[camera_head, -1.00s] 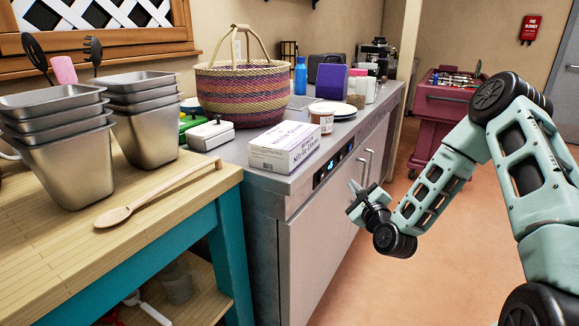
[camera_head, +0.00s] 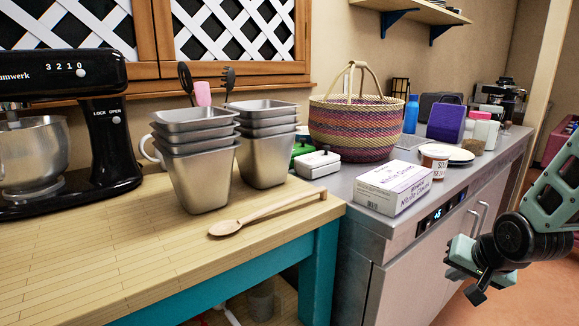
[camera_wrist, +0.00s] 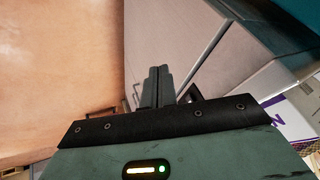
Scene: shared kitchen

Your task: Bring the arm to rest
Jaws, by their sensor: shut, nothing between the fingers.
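My gripper (camera_head: 472,292) is at the lower right of the head view, in front of the metal counter's cabinet doors and below the counter top. In the wrist view my gripper (camera_wrist: 157,72) has its two fingers together with nothing between them. The fingers point along the cabinet front, with the orange floor (camera_wrist: 60,70) to their left. Only the lower part of my arm shows in the head view; the rest is cut off by the right edge.
The metal counter (camera_head: 350,222) carries a glove box (camera_head: 393,187), a jar (camera_head: 434,160) and a woven basket (camera_head: 352,128). The wooden table (camera_head: 120,255) holds stacked steel pans (camera_head: 200,180), a wooden spoon (camera_head: 228,227) and a black mixer (camera_head: 105,140). Cabinet handles (camera_head: 474,222) stick out near my gripper.

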